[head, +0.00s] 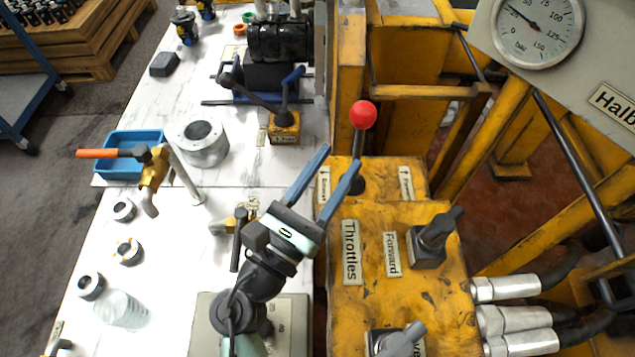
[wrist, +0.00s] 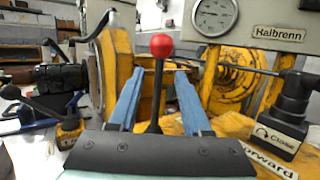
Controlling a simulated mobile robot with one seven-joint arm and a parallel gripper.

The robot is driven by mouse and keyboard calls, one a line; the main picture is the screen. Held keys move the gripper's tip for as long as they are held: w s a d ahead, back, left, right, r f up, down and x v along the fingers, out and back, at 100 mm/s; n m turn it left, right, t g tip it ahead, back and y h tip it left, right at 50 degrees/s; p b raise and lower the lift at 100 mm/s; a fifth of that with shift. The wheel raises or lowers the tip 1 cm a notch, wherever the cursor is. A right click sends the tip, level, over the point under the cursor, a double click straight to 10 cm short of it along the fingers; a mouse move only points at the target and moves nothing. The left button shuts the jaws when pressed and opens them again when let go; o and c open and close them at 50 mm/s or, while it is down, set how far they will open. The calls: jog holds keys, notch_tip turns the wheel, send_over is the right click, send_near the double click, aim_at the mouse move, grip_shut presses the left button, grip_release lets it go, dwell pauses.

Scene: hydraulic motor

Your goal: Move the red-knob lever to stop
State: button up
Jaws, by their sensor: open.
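The red-knob lever (head: 362,115) stands on the yellow control box, with a round red knob on a dark stem and a black base. In the wrist view the red knob (wrist: 161,45) and stem rise between my two blue fingers. My gripper (head: 341,165) is open, its fingers pointing at the lever from the front left, with the knob above the fingertips. In the wrist view my gripper (wrist: 155,80) has a finger on each side of the stem. I cannot tell whether either finger touches it. Labels beside the lever base are partly hidden, and I cannot read a stop mark.
The yellow box (head: 350,300) carries a "Throttles" label and a dark lever (head: 435,235) by "Forward". A gauge (head: 530,30) hangs at the upper right. The white table (head: 160,230) at left holds a metal ring (head: 203,150), a blue tray (head: 120,170) and valves.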

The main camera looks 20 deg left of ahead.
jog(key=s, duration=0.2)
jog(key=s+a, duration=0.1)
jog(key=s, duration=0.1)
dwell(0.5)
